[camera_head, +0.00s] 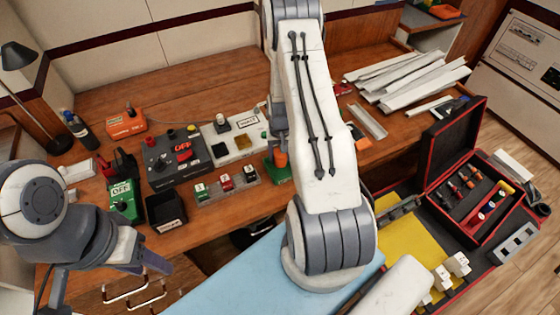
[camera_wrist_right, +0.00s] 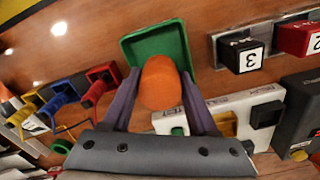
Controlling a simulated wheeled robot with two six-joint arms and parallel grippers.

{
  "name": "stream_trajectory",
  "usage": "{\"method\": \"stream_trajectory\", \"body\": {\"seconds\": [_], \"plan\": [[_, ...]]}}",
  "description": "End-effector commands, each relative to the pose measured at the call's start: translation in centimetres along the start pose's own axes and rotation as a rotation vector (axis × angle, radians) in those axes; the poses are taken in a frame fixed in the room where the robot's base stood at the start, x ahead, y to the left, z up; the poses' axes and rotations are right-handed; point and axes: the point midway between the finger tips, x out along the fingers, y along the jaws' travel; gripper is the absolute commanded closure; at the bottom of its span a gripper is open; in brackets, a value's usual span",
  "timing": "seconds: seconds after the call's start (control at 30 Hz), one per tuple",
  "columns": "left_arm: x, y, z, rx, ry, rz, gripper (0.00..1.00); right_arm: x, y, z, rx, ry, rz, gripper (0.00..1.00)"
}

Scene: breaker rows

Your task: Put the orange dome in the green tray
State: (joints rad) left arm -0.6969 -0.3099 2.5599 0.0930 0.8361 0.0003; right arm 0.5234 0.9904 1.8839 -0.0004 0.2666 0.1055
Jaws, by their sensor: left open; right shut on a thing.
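The orange dome (camera_head: 281,159) is between the fingers of my right gripper (camera_head: 280,142), which points down at the desk. In the right wrist view the dome (camera_wrist_right: 160,84) sits between both fingers of the right gripper (camera_wrist_right: 160,92), which is shut on it. The green tray (camera_head: 278,176) lies on the desk directly below the dome. In the right wrist view the tray's green floor and rim (camera_wrist_right: 152,42) show behind the dome. I cannot tell whether the dome touches the tray. My left gripper (camera_head: 148,262) is open and empty near the desk's front left.
Numbered blocks in a rack (camera_head: 225,185), a dark switch box (camera_head: 172,158) and a white panel (camera_head: 235,138) stand left of the tray. A black bin (camera_head: 166,211) is further left. An open red-edged case (camera_head: 470,190) is at the right. My right arm hides part of the desk.

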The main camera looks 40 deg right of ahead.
Motion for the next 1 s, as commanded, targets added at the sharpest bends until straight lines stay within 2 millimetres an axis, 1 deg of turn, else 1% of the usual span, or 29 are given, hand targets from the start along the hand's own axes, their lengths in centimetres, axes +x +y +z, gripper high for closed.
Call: {"method": "stream_trajectory", "body": {"seconds": [0.07,0.2,0.33,0.6,0.77,0.8,1.0], "plan": [[-0.3,0.0,0.0,0.000,0.000,0.000,0.50,0.6,-0.1,0.0,0.000,-0.004,0.000,0.93],[-1.0,0.1,-0.1,-0.001,0.000,0.000,0.50,2.5,-0.1,0.1,0.000,-0.005,0.001,0.93],[-1.4,0.1,-0.1,-0.001,0.000,0.000,0.50,3.8,-0.1,0.0,0.000,-0.003,0.000,0.93],[-1.3,0.1,-0.1,-0.001,0.000,0.000,0.50,4.1,-0.1,-0.1,0.000,0.000,0.000,0.93],[-0.8,0.1,0.0,0.000,0.000,0.000,0.50,4.6,-0.1,0.0,0.000,0.000,0.000,0.93],[-0.9,0.1,0.0,-0.001,0.000,0.000,0.50,4.4,-0.1,-0.1,0.000,0.000,0.000,0.28],[-1.0,0.1,-0.1,0.000,0.000,0.000,0.50,4.4,-0.1,0.0,0.000,0.000,0.000,0.28]]}}
